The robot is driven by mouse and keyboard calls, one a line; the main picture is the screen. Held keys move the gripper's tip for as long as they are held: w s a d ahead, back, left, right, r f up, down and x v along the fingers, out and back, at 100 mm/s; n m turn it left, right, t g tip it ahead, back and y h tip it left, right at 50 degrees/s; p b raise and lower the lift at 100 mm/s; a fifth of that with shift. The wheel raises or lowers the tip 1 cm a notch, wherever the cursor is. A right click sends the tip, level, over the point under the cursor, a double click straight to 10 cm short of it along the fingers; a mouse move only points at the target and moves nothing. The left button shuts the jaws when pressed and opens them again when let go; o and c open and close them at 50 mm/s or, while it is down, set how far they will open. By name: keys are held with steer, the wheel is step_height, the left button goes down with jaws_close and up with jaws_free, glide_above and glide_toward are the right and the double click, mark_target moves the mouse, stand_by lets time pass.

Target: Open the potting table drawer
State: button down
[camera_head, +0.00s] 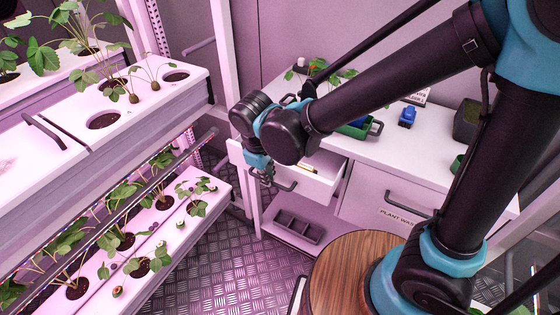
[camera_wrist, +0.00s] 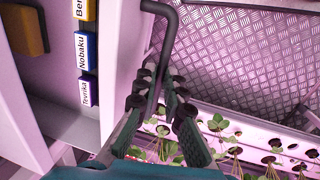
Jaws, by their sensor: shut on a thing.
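The potting table (camera_head: 375,160) stands at the back, with a white top. Its left drawer (camera_head: 322,183) is pulled out, and part of its inside shows. The drawer's dark bar handle (camera_head: 287,186) is on its front; in the wrist view the handle (camera_wrist: 172,38) runs down between the fingers. My gripper (camera_head: 267,180) is at the left end of this handle and shut on it, with both fingers around the bar in the wrist view (camera_wrist: 156,92). My arm hides part of the drawer and tabletop.
A second drawer (camera_head: 385,200) to the right is shut. A dark tray (camera_head: 298,226) sits on the low shelf. Planter racks (camera_head: 150,215) stand at left; a round wooden stool (camera_head: 345,270) is near me.

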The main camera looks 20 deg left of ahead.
steer(key=s+a, duration=0.2)
steer(key=s, duration=0.8)
steer(key=shift+s, duration=0.4)
steer(key=shift+a, duration=0.1)
steer(key=c, duration=1.6)
jaws_free()
step_height(320, 180, up, 12)
steer(key=s, duration=0.2)
steer(key=shift+a, duration=0.2)
steer(key=shift+s+f, duration=0.1)
steer(key=shift+s, duration=0.05)
